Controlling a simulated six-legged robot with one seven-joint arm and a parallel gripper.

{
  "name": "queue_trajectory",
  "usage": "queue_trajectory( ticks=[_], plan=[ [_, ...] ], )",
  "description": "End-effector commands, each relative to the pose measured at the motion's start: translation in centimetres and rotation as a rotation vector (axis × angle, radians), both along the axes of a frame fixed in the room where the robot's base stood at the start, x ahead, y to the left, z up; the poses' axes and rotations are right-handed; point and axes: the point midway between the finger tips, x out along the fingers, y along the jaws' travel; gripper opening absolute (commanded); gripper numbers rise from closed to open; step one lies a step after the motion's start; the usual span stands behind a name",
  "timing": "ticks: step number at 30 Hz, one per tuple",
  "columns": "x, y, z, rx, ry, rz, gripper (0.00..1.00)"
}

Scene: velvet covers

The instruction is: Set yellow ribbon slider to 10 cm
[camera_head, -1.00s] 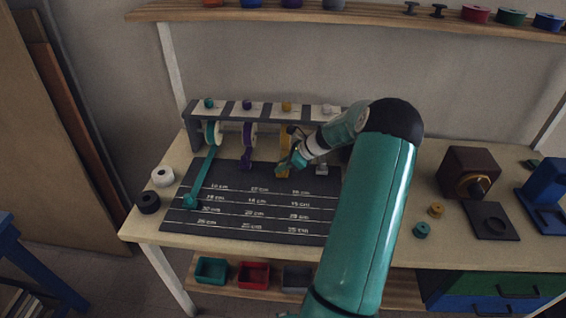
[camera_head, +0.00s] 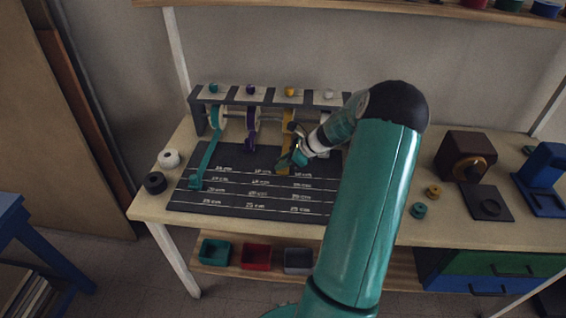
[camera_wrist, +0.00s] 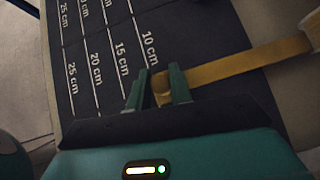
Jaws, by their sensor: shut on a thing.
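The yellow ribbon (camera_head: 287,130) runs from its spool on the rack down onto the dark marked mat (camera_head: 190,205). Its end slider (camera_wrist: 162,88) sits between the two green fingers of my gripper (camera_wrist: 164,86), which is shut on it. In the wrist view the ribbon stretches away to the upper right. The slider is close to the line labelled 10 cm (camera_wrist: 150,48), on its ribbon side; a finger hides the line's end there, so exact alignment cannot be told. In the head view my gripper (camera_head: 290,160) partly covers the slider.
A teal ribbon (camera_head: 207,160) lies pulled out at left, and a short purple ribbon (camera_head: 251,135) hangs beside the yellow one. White (camera_head: 169,158) and black (camera_head: 155,182) rolls sit at the left edge. A brown box (camera_head: 465,154) and blue tool stand right.

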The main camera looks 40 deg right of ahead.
Motion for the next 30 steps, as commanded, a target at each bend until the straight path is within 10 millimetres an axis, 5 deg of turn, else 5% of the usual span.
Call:
queue_trajectory(
  ticks=[4, 17, 30],
  plan=[
    [0.0, 0.0, 0.0, 0.001, -0.001, 0.000, 0.43],
    [-0.8, -0.3, 0.8, -0.001, -0.001, -0.001, 0.43],
    [-6.3, -3.7, 7.3, -0.003, -0.001, -0.003, 0.43]
  ],
)
